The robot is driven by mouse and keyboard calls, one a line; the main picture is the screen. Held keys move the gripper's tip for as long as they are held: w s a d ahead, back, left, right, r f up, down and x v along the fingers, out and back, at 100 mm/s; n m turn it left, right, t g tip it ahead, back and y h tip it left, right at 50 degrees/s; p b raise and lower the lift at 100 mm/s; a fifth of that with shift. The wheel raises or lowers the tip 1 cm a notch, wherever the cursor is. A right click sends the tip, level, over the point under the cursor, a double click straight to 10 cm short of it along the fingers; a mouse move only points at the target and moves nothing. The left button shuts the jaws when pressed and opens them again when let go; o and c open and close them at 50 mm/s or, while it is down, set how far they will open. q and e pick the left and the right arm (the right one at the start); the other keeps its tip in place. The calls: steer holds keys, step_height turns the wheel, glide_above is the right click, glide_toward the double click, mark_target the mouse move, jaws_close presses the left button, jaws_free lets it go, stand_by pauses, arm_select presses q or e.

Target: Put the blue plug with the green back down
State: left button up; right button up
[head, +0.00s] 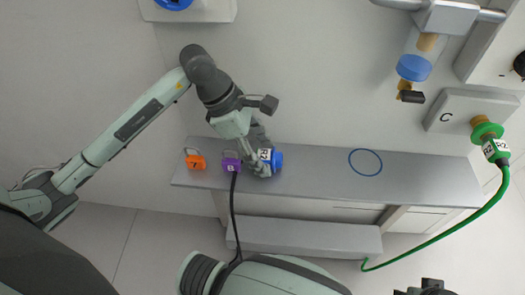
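A blue plug (277,160) with a white label is at the right end of the row on the grey shelf (320,182). My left gripper (260,160) reaches down to it, and its dark fingers appear closed around the plug's labelled part, partly hiding it. I cannot tell whether the plug touches the shelf. A green plug (495,149) with a white label sits on the grey wall box marked C (455,112) at the right, with a green cable (455,230) hanging from it. Dark parts at the bottom right edge may be my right gripper (430,288), mostly cut off.
An orange padlock-like piece (195,161) and a purple one (231,164) with a black cable stand left of the blue plug. A blue ring (365,162) marks bare shelf to the right.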

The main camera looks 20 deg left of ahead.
mark_target(259, 154)
arm_select(q)
steer(key=shift+r, duration=0.15)
arm_select(e)
steer(key=shift+r, duration=0.1)
arm_select(q)
steer(key=shift+a+r, duration=0.15)
steer(key=shift+r, duration=0.05)
steer(key=shift+s+a+r, duration=0.25)
steer(key=shift+a+r, duration=0.75)
steer(key=shift+r, duration=0.05)
steer(key=s+a, duration=0.1)
steer(key=a, duration=0.2)
steer(key=s+a+b, duration=0.1)
steer(key=a, duration=0.2)
steer(key=s+a+b, duration=0.1)
steer(key=a, duration=0.2)
steer(key=shift+a, duration=0.3)
steer(key=shift+s+a+r, duration=0.1)
steer(key=shift+a, duration=0.35)
arm_select(e)
steer(key=shift+d+v, duration=0.15)
steer(key=shift+v, duration=0.75)
steer(key=shift+d+v, duration=0.15)
steer(key=shift+v, duration=0.8)
steer(key=shift+d+v, duration=0.2)
steer(key=shift+v, duration=0.7)
steer(key=shift+w+r, duration=0.15)
steer(key=shift+c, duration=0.2)
